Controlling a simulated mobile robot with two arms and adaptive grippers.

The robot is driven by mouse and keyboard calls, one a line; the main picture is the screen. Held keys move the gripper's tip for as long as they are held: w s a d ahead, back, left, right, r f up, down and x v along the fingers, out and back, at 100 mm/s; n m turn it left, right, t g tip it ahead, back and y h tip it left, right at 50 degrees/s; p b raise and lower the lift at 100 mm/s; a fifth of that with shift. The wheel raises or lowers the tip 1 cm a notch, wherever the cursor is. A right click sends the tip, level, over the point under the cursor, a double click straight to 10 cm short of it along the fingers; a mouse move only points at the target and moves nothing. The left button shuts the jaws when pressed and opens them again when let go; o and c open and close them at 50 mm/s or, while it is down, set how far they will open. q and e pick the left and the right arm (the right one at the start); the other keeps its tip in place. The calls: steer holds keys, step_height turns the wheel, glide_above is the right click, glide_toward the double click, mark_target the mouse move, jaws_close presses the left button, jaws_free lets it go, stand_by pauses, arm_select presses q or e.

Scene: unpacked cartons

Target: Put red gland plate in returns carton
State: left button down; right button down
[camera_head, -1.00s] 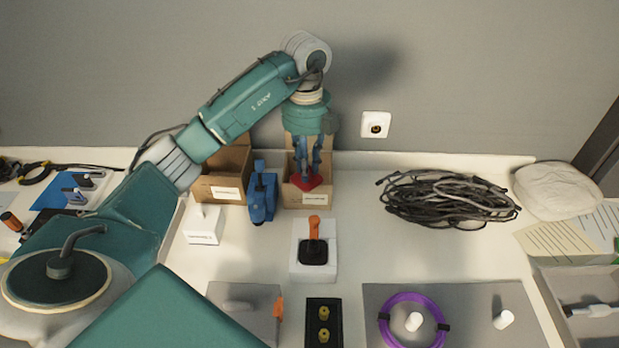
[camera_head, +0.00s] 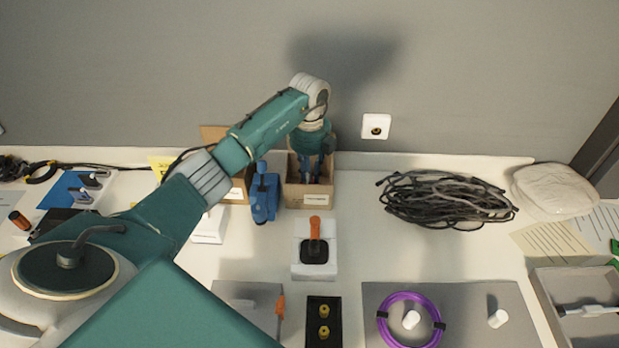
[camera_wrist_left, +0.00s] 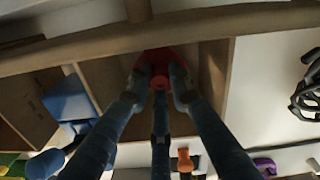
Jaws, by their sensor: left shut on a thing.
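My left gripper (camera_head: 312,172) reaches down inside the right-hand open cardboard carton (camera_head: 309,199), below its rim. In the left wrist view the gripper (camera_wrist_left: 160,80) is shut on the red gland plate (camera_wrist_left: 158,56), holding it by its raised middle. The plate is between the carton walls; I cannot tell whether it touches the floor. In the head view the plate is hidden by the carton and gripper. Both cartons carry white labels too small to read. My right gripper is not in view.
A second carton (camera_head: 238,197) stands to the left, partly behind my arm. A blue tool (camera_head: 264,195) stands between the cartons. A white block with an orange-handled black piece (camera_head: 314,250) is in front. A coil of black cable (camera_head: 445,200) lies to the right.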

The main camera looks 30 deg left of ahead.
arm_select(q)
steer(key=shift+w+a+f, duration=0.1)
steer(key=shift+w+f, duration=0.1)
steer(key=shift+f, duration=0.4)
steer(key=shift+f, duration=0.15)
steer(key=c, duration=1.6)
jaws_free()
steer(key=shift+o, duration=0.2)
